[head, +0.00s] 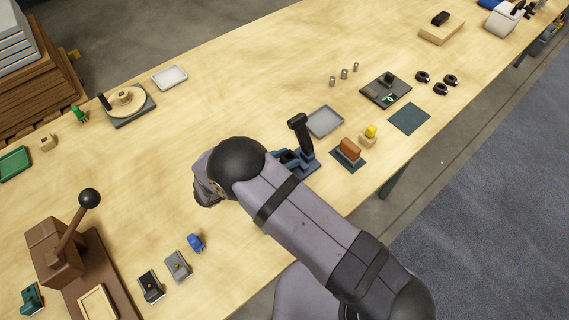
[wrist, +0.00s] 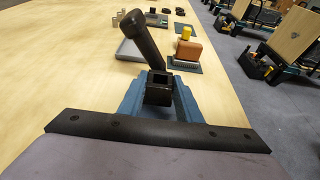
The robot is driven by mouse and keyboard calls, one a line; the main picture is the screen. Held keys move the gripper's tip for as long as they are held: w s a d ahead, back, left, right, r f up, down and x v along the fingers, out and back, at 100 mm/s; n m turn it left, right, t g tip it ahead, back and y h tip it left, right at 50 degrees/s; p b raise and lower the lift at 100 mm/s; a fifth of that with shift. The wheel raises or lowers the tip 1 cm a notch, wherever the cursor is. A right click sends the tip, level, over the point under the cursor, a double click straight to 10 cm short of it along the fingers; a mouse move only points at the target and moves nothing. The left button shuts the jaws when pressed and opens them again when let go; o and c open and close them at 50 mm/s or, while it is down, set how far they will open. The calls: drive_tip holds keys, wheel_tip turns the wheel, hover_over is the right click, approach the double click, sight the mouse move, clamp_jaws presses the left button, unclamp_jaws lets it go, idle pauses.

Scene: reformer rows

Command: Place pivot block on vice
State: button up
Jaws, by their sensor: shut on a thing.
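A blue vice (head: 308,164) with a thick black handle (head: 300,132) stands near the front edge of the table. It is partly hidden behind my arm in the head view. In the wrist view a small dark block (wrist: 158,92) with a square opening, seemingly the pivot block, is between stepped blue sides (wrist: 188,105), in front of the leaning handle. My gripper is shut on the pivot block. Its fingers are hard to make out behind the dark wrist edge and are hidden by my arm in the head view. I cannot tell whether the block touches the vice.
A grey tray (head: 325,121) lies behind the vice. To its right are a brown block (head: 350,149) on a dark base and a yellow-topped piece (head: 371,131). A brown lever press (head: 58,256) and a blue piece (head: 196,242) are at left. The middle table is clear.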

drive_tip(key=shift+f+p, duration=0.3)
drive_tip(key=shift+f, duration=1.25)
drive_tip(key=shift+f, duration=0.2)
drive_tip(key=o, duration=1.1)
drive_tip(key=shift+a+r, duration=0.1)
drive_tip(key=shift+r, duration=0.15)
